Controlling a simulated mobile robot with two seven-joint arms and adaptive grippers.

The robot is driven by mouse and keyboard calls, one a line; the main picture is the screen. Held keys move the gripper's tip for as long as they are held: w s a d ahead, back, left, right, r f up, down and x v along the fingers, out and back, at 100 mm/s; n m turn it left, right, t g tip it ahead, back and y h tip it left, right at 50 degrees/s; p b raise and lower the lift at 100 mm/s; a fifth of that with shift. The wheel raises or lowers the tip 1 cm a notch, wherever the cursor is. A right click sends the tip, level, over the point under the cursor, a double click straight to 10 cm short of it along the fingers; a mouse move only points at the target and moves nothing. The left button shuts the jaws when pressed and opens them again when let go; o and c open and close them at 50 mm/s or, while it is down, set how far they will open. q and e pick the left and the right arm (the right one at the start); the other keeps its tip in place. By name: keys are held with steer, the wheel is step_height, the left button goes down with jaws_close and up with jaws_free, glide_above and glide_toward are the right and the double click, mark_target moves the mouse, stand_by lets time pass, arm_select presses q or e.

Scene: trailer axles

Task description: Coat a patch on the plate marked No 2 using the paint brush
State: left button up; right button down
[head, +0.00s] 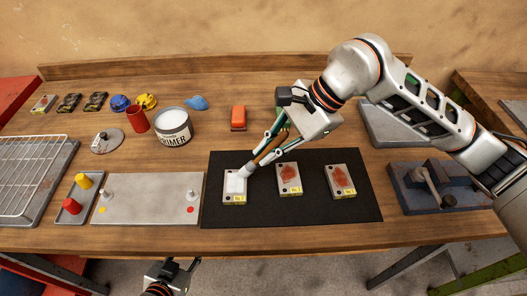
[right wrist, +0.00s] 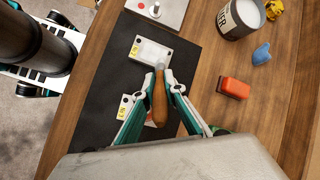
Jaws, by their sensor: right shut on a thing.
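My right gripper (head: 272,150) is shut on the wooden handle of the paint brush (right wrist: 160,98). The brush tilts down to the left, with its pale tip at the upper right of the left plate (head: 235,187), which bears a white patch. I cannot tell whether the tip touches. The middle plate (head: 289,179) and right plate (head: 340,181) have reddish-brown patches. All three have small yellow labels, too small to read surely. The primer can (head: 173,128), open with white paint inside, stands behind the mat. My left gripper (head: 172,272) is at the bottom edge, away from the plates.
The plates lie on a black mat (head: 300,213). A grey panel (head: 147,205) and small tray with red and yellow pieces (head: 76,199) are left. An orange block (head: 238,118), red cup (head: 138,120) and blue cap (head: 197,103) stand behind. A vise (head: 436,190) is right.

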mark_target(269, 145)
steer(key=shift+w+d+r, duration=0.1)
steer(key=shift+d+r, duration=0.1)
steer(key=shift+d, duration=0.15)
steer(key=shift+d+r+p, duration=0.15)
steer(key=shift+r+p, duration=0.15)
steer(key=shift+r, duration=0.6)
steer(key=shift+a+r+p, duration=0.35)
steer(key=shift+r, duration=0.75)
steer(key=shift+d+r+p, duration=0.15)
steer(key=shift+r+p, duration=0.25)
steer(key=shift+r, duration=0.3)
steer(key=shift+r+p, duration=0.35)
steer(key=shift+r, duration=0.75)
arm_select(q)
steer(key=r, duration=0.1)
steer(key=a+r, duration=0.1)
steer(key=r, duration=0.1)
steer(key=shift+s+a, duration=0.15)
steer(key=shift+s, duration=0.2)
steer(key=shift+f, duration=0.25)
